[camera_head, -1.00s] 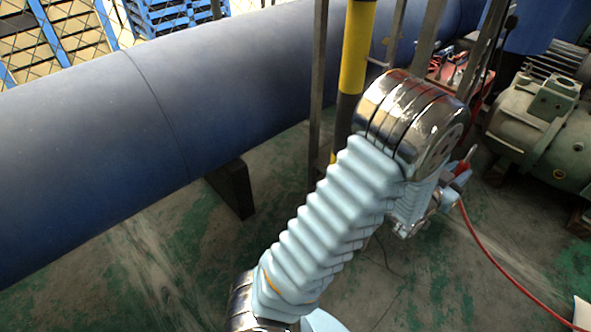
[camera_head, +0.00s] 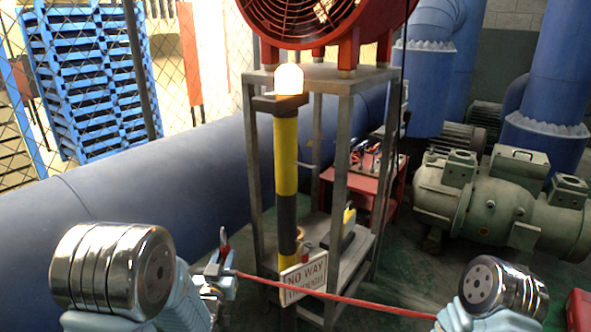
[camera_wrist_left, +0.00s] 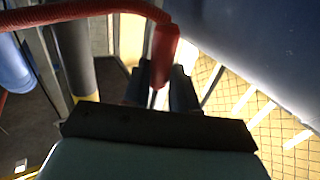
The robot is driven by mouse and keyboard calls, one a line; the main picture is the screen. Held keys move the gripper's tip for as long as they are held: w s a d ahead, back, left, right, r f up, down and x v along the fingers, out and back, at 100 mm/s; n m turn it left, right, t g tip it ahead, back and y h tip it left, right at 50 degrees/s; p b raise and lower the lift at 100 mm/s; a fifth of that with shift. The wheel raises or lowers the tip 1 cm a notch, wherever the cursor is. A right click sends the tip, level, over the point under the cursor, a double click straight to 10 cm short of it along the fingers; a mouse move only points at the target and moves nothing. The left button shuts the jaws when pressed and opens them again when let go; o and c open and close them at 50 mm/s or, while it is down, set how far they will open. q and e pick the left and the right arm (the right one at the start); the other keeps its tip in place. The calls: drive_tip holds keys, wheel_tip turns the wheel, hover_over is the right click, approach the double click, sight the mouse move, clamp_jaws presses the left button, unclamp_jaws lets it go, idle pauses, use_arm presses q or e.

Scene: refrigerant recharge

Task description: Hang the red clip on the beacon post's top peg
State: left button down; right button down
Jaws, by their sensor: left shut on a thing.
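The red clip (camera_head: 223,238) is upright in my left gripper (camera_head: 219,268), left of the beacon post and apart from it. In the left wrist view the clip (camera_wrist_left: 164,48) sits between the fingers of my left gripper (camera_wrist_left: 160,92), which is shut on it. A red hose runs from the clip. The yellow and black beacon post (camera_head: 286,155) stands near the middle, with a lit beacon (camera_head: 288,79) on top. My right gripper is not visible.
The red hose (camera_head: 340,298) stretches right, across a "NO WAY THROUGH" sign (camera_head: 303,275). A grey metal stand (camera_head: 254,190) carrying a red fan (camera_head: 322,20) is behind the post. A blue pipe (camera_head: 150,192) lies left; green machinery (camera_head: 497,195) stands right.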

use_arm(q)
drive_tip(key=shift+a, duration=0.35)
drive_tip(key=shift+w+d, duration=0.1)
drive_tip(key=d+r+m+g+h, duration=0.1)
drive_tip(key=d+r+m+h, duration=0.15)
drive_tip(key=d+r, duration=0.5)
drive_tip(key=w+d+r+m+h, duration=0.1)
drive_tip(key=d+r+h, duration=0.25)
drive_tip(key=d, duration=0.75)
drive_tip(key=d+r+m+g+h, duration=0.1)
drive_tip(key=d+r+m+h, duration=0.1)
drive_tip(key=d+r, duration=0.6)
drive_tip(key=w+a+f, duration=0.2)
drive_tip(key=w+a, duration=0.2)
drive_tip(key=a, duration=0.2)
drive_tip(key=shift+w, duration=0.2)
drive_tip(key=shift+a+b, duration=0.1)
drive_tip(key=shift+b, duration=0.4)
